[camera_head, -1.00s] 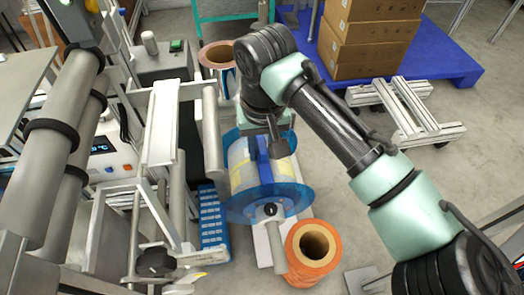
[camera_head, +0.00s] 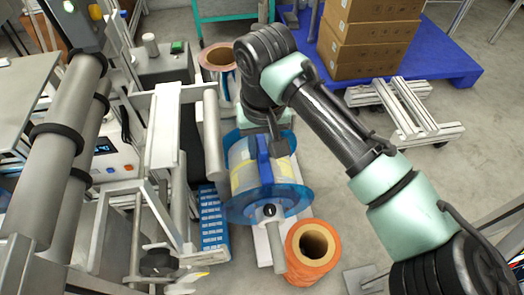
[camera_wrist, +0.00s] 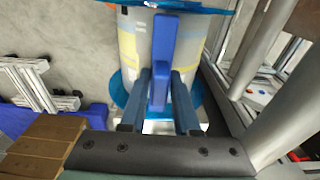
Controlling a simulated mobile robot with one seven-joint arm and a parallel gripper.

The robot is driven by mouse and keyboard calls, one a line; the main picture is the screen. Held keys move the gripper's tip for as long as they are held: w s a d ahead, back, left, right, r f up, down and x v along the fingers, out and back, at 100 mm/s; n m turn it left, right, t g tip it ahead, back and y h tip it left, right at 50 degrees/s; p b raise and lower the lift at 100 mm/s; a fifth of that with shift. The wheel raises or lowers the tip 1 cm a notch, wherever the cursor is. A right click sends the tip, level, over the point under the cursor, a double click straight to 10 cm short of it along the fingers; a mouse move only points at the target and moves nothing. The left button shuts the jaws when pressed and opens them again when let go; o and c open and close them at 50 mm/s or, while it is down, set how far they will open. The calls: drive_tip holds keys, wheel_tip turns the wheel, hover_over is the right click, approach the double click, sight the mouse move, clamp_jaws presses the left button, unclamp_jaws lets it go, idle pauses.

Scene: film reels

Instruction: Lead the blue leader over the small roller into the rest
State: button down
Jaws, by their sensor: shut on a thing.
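The blue leader (camera_head: 263,160) is a blue strip at the top of the film reel (camera_head: 243,178), which has blue flanges and a pale wound film. In the wrist view the blue leader (camera_wrist: 164,50) stands out in front of the film. My gripper (camera_wrist: 162,85) is shut on it, with one finger on each side. In the head view my gripper (camera_head: 272,148) is just above the reel, its fingertips partly hidden. A slim grey roller (camera_head: 212,135) stands left of the reel and may be the small roller. I cannot make out the rest for certain.
The machine frame (camera_head: 165,135) with large grey rollers (camera_head: 62,150) fills the left. An orange roll (camera_head: 312,250) stands in front of the reel. Cartons (camera_head: 370,40) sit on a blue pallet (camera_head: 455,65) behind my arm. Floor at right is mostly clear.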

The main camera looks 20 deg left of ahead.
sight(261, 142)
drive_tip(key=shift+r+p, duration=2.2)
drive_tip(key=shift+p, duration=0.2)
idle(0.3)
drive_tip(key=s+a+r+p, duration=0.2)
drive_tip(key=a+r+p, duration=0.1)
drive_tip(key=r+p, duration=0.7)
drive_tip(key=shift+r+p, duration=0.3)
drive_tip(key=shift+p, duration=0.85)
idle(0.7)
idle(0.4)
drive_tip(key=shift+s+a+p, duration=0.45)
drive_tip(key=shift+a, duration=0.25)
drive_tip(key=shift+s+a+p, duration=0.4)
drive_tip(key=shift+s+a, duration=0.05)
drive_tip(key=shift+a, duration=0.25)
drive_tip(key=shift+s+a+p, duration=0.45)
drive_tip(key=shift+a, duration=0.25)
